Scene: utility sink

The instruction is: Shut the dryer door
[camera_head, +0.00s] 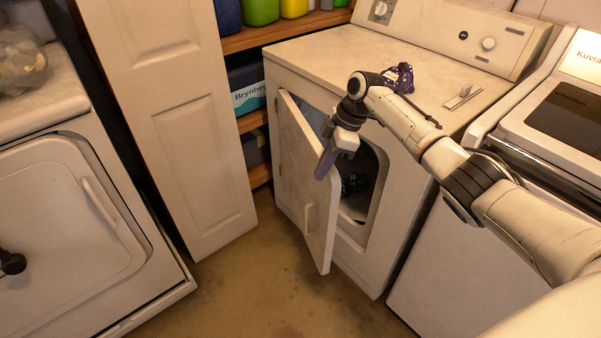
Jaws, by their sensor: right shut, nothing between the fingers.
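The white dryer (397,215) stands in the middle, and its front opening shows a dark interior. The dryer door (308,195) is hinged on the left and stands open, swung out from the front, with a small white handle (309,218) low on its outer side. My right arm reaches in from the right over the dryer's front edge. My right gripper (325,163) points down at the door's free edge, in front of the opening; it is shut and empty. I cannot tell whether it touches the door. A dark part at the left edge may be my left arm; no left fingers show.
A white machine with a shut door (66,215) stands at the left. A white panel door (176,110) stands beside the wooden shelves (259,119). Another washer (556,110) is on the right. A patterned purple item (400,77) lies on the dryer top. The floor (245,285) in front is clear.

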